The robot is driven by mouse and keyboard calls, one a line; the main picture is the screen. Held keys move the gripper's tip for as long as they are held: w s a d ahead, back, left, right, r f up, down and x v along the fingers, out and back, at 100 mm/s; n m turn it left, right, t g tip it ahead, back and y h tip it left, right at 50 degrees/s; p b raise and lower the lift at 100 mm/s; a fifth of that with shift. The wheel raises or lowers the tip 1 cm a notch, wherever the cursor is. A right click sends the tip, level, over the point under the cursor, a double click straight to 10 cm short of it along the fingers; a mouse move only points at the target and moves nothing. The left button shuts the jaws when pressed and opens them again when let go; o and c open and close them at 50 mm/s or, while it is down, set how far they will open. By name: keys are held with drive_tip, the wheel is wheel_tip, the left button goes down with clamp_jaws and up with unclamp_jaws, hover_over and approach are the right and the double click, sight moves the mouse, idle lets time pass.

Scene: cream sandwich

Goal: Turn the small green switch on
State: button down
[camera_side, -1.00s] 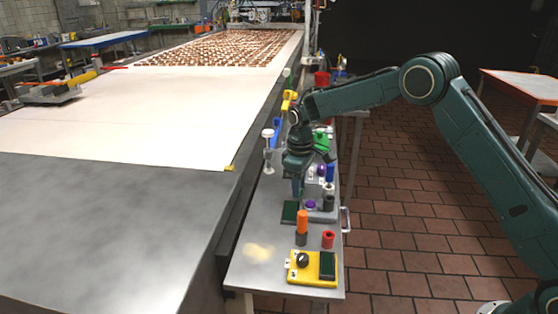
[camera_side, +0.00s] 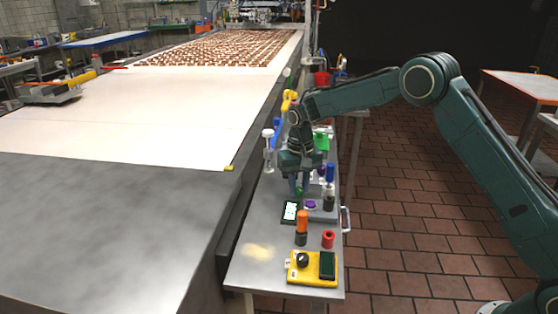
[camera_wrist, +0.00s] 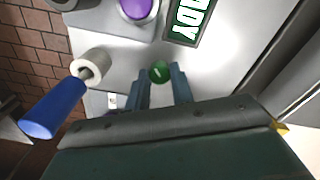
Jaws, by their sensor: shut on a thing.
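The small green switch (camera_wrist: 159,72) is a round green knob with a pale mark, seen in the wrist view between my fingertips. My gripper (camera_wrist: 158,84) is shut on it, one finger on each side; the gripper also shows in the side view (camera_side: 296,190), low over the metal side table. A small display (camera_side: 290,211) in front of the gripper is lit with white and green; in the wrist view its large green-and-white letters (camera_wrist: 187,22) are partly cut off by the frame.
A purple button (camera_wrist: 138,8) and a blue-handled part in a white ring (camera_wrist: 90,65) are close to the gripper. An orange-topped cylinder (camera_side: 302,222), a red ring (camera_side: 328,239) and a yellow box with a black knob (camera_side: 312,267) stand nearer the table's front.

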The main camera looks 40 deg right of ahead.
sight(299, 188)
drive_tip(key=shift+m, duration=0.8)
drive_tip(key=c, duration=1.5)
unclamp_jaws()
drive_tip(key=shift+r, duration=0.2)
wheel_tip(299, 188, up, 14)
drive_tip(key=shift+f, duration=0.2)
